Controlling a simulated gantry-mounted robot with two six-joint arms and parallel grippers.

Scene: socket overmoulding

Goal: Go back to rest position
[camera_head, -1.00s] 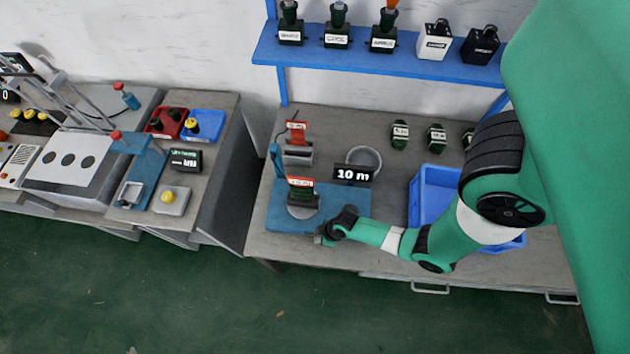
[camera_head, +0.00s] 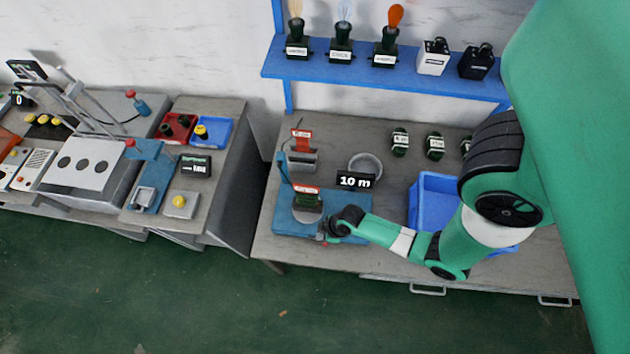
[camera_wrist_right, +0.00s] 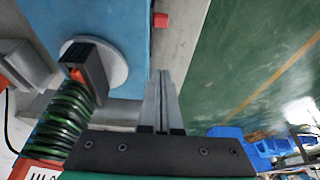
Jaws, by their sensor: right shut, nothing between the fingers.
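My right gripper (camera_head: 326,238) is at the front edge of the blue base plate (camera_head: 352,228) on the right workbench, in the head view. In the right wrist view its two fingers (camera_wrist_right: 163,92) are pressed together with nothing between them. A grey round disc (camera_wrist_right: 108,62) on the blue plate lies to the left of the fingers, apart from them. A green and black coil (camera_wrist_right: 64,122) with a dark clip (camera_wrist_right: 90,72) is also left of the fingers. My left gripper is not in view.
A blue bin (camera_head: 425,200) stands on the workbench near my right arm. A blue shelf (camera_head: 385,76) holds several items. Open green floor (camera_head: 330,315) lies in front.

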